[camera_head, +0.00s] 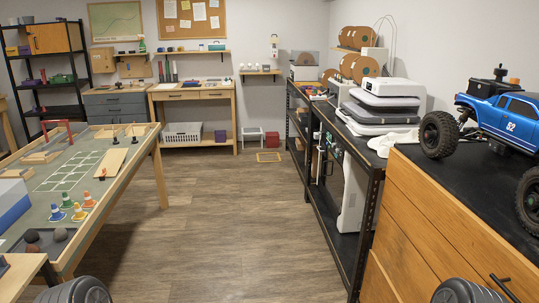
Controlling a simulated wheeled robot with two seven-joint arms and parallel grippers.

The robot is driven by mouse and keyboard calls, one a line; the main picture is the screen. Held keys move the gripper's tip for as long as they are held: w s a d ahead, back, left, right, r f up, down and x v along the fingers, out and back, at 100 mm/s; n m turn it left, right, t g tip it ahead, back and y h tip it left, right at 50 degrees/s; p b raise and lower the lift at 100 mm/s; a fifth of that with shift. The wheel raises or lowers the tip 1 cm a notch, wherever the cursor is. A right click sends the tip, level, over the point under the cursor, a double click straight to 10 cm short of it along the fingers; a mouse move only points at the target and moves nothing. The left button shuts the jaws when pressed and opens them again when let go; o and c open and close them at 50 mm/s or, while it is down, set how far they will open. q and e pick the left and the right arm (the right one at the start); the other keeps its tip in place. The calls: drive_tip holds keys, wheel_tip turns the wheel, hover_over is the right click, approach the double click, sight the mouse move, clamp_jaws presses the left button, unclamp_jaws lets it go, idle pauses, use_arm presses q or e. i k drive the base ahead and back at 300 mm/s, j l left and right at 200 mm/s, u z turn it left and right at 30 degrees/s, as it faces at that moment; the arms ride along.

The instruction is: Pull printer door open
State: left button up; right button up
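A boxy device with a pale frame and dark front (304,67) stands at the far end of the black shelving on the right; it looks like an enclosed printer, and its door is too small to make out. Nearer on the same shelving is a larger white and grey layered machine (385,100). I cannot tell which of the two is the task's printer. Neither of my grippers is in view. Dark rounded ridged parts, seemingly of my own arms, show at the bottom left and bottom right edges, far from both machines.
Black shelving (322,180) and a wooden drawer cabinet (420,215) with a blue toy truck (503,120) line the right. A course table (150,142) with cones fills the left.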

sight(335, 183)
drive_tip(key=i+j, duration=0.1)
drive_tip(key=i, duration=1.05)
drive_tip(key=i+j+u, duration=0.1)
drive_tip(key=i, duration=1.05)
drive_tip(key=i+j+z, duration=0.1)
drive_tip(key=i+z, duration=0.25)
drive_tip(key=i+j+z, duration=0.15)
drive_tip(key=i+z, duration=0.25)
drive_tip(key=i+j+z, duration=0.9)
drive_tip(key=j+z, duration=0.2)
drive_tip(key=i+j+z, duration=0.2)
drive_tip(key=j+z, duration=0.15)
drive_tip(key=j, duration=0.2)
drive_tip(key=i+j+z, duration=0.1)
drive_tip(key=j+z, duration=0.25)
drive_tip(key=j, duration=0.2)
drive_tip(key=j+z, duration=0.4)
drive_tip(key=j, duration=0.15)
